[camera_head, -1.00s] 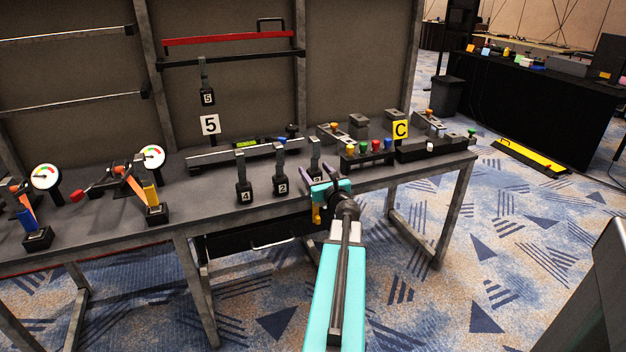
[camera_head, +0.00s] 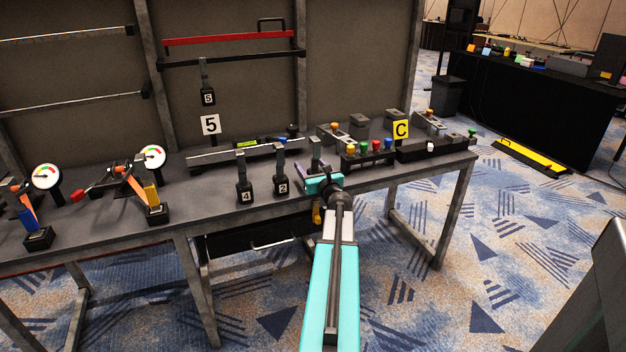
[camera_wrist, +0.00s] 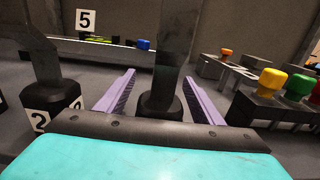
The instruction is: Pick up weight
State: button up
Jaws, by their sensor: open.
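My gripper (camera_wrist: 160,98) is open, with its two purple fingers on either side of a dark weight (camera_wrist: 163,103) in the wrist view. The weight has a tall flat stem and a wider base; its lower part is hidden by my gripper. I cannot tell whether the fingers touch it. In the head view my gripper (camera_head: 309,178) is at the table's front edge, with the weight's stem (camera_head: 316,153) showing above it. The weights marked 4 (camera_head: 244,193) and 2 (camera_head: 282,186) stand to its left. Weight 2 (camera_wrist: 56,105) also shows in the wrist view. A weight marked 5 (camera_head: 208,98) hangs from a bar.
A block of coloured buttons (camera_head: 369,158) stands close to the right of my gripper. A long scale beam (camera_head: 230,155) lies behind the weights. Levers with dials (camera_head: 153,157) stand on the left of the table (camera_head: 190,206).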

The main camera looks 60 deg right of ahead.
aim_at(315, 160)
dwell(0.3)
grip_shut()
jog(key=shift+r, duration=0.1)
dwell(0.4)
jog(key=shift+r, duration=0.9)
jog(key=s+a+r, duration=0.1)
jog(key=s+a, duration=0.3)
jog(key=s, duration=0.1)
jog(key=s+a+r, duration=0.1)
jog(key=s+a, duration=0.1)
jog(key=s, duration=0.1)
jog(key=shift+s+a+r+p, duration=0.25)
jog(key=shift+a+r+p, duration=0.05)
jog(key=shift+a+r, duration=0.1)
jog(key=shift+r+p, duration=0.15)
jog(key=shift+p, duration=0.35)
jog(key=p+v, duration=0.2)
jog(key=p, duration=0.6)
jog(key=shift+s+a+r, duration=0.1)
jog(key=shift+s+a, duration=0.15)
jog(key=shift+s, duration=0.05)
